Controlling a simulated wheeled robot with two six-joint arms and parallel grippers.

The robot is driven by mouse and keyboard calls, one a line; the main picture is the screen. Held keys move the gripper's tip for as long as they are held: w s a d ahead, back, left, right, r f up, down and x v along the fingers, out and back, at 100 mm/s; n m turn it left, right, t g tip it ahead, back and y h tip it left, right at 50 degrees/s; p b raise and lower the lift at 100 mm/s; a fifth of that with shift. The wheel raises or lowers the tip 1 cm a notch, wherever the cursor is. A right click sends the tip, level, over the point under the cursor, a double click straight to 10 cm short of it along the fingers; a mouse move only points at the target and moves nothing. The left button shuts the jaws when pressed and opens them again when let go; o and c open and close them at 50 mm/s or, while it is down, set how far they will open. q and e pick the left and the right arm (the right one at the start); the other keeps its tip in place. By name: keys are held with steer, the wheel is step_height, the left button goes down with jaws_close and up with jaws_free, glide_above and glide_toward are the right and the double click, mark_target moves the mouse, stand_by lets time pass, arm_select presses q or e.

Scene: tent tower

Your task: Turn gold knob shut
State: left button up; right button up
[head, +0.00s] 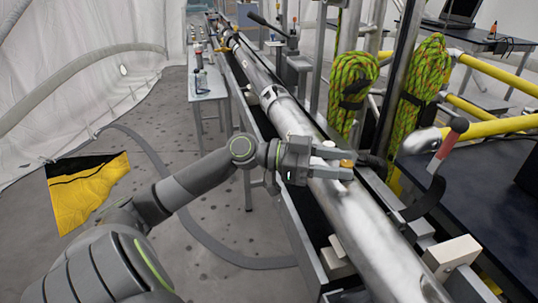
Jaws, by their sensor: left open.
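The gold knob (346,163) is small and sits at the side of the long silver pipe (292,120). My left gripper (340,163) reaches in from the left across the pipe. Its jaws are open, with one finger on the far side of the knob and one on the near side. The knob shows between the fingertips; I cannot tell whether either finger touches it. The fingers partly hide the pipe and the knob's base. My right gripper is not in view.
Green rope coils (352,85) hang on metal posts behind the gripper. A red-handled lever (447,145) stands to the right. A dark table (490,185) and yellow rails (500,127) are at the right. A small white table (207,85) stands at the back left.

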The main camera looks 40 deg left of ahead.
arm_select(q)
steer(key=shift+v, duration=1.7)
steer(key=p+v, duration=1.2)
steer(key=shift+p, duration=0.3)
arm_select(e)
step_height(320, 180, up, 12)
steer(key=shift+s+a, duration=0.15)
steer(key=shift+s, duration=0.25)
arm_select(q)
steer(key=shift+w+f, duration=0.1)
steer(key=shift+f, duration=0.05)
steer(key=shift+c, duration=0.3)
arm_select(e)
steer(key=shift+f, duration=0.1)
